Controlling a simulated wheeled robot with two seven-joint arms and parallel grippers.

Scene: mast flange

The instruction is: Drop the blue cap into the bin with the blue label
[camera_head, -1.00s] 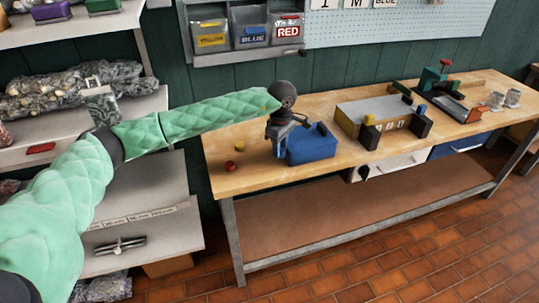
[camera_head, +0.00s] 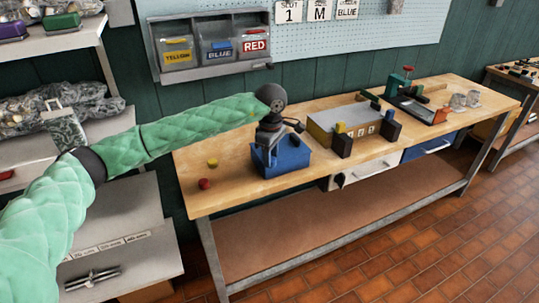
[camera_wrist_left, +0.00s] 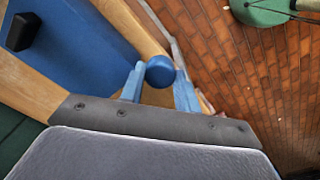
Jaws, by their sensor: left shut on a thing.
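The blue cap (camera_wrist_left: 160,71) is a small round knob between the two bluish fingers of my left gripper (camera_wrist_left: 159,82) in the left wrist view. The gripper is shut on it. In the head view my left gripper (camera_head: 266,158) points down at the left side of a blue box on the bench; the cap cannot be made out there. The bin with the blue label (camera_head: 219,47) is the middle one of three in a grey wall rack, behind and above the gripper, well apart from it. My right gripper is not in view.
The yellow-label bin (camera_head: 177,55) and red-label bin (camera_head: 254,45) flank it. A red cap (camera_head: 204,183) and yellow cap (camera_head: 212,162) lie on the bench (camera_head: 240,190). The blue box (camera_head: 290,158) stands by my gripper. A grey block fixture (camera_head: 335,122) is farther right.

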